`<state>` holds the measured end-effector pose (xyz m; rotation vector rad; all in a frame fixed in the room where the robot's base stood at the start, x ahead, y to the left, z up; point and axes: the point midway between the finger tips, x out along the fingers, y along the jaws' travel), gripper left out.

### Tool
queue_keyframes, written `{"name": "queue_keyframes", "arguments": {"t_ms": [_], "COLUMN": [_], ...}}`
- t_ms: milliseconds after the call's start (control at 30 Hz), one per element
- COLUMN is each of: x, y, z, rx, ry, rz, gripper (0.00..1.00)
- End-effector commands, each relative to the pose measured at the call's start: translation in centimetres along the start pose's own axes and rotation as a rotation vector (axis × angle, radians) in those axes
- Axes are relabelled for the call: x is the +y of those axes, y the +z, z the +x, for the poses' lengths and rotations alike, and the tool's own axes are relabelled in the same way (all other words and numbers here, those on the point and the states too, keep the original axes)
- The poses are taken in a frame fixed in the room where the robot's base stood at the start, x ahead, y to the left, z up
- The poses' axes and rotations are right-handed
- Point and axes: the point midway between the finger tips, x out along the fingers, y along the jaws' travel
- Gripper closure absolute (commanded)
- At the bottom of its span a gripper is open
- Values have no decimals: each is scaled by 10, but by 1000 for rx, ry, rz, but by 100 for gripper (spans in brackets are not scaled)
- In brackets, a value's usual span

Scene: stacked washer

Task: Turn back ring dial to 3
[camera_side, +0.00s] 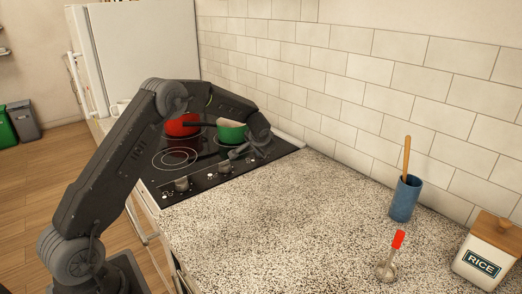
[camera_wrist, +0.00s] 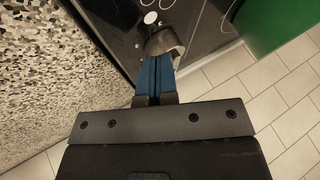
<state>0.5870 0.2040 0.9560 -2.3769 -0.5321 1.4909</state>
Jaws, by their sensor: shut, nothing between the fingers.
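A grey dial (camera_wrist: 165,42) sits on the black stove top (camera_wrist: 105,30), directly beyond my fingertips in the wrist view. White marks show beside it, too small to read. My gripper (camera_wrist: 157,60) has its two blue fingers together, with nothing between them. The fingertips are at the dial's near edge; I cannot tell if they touch it. In the side view my gripper (camera_side: 234,155) is low over the right part of the stove and hides what is under it. Two more dials show there, a front one (camera_side: 182,185) and a middle one (camera_side: 225,168).
A red pot (camera_side: 182,125) and a green pot (camera_side: 231,132) stand on the stove near my arm. The tiled wall (camera_side: 330,80) is close behind. The speckled counter (camera_side: 290,210) is clear up to a blue cup (camera_side: 404,200), a red-handled tool (camera_side: 398,240) and a rice jar (camera_side: 485,258).

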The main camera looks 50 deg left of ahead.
Motion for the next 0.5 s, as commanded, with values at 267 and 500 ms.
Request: {"name": "queue_keyframes", "arguments": {"t_ms": [267, 500], "x": [-2, -2], "y": [1, 2], "z": [0, 0], "rx": [16, 35], "ry": [16, 34], "rz": [30, 64], "gripper": [100, 100]}}
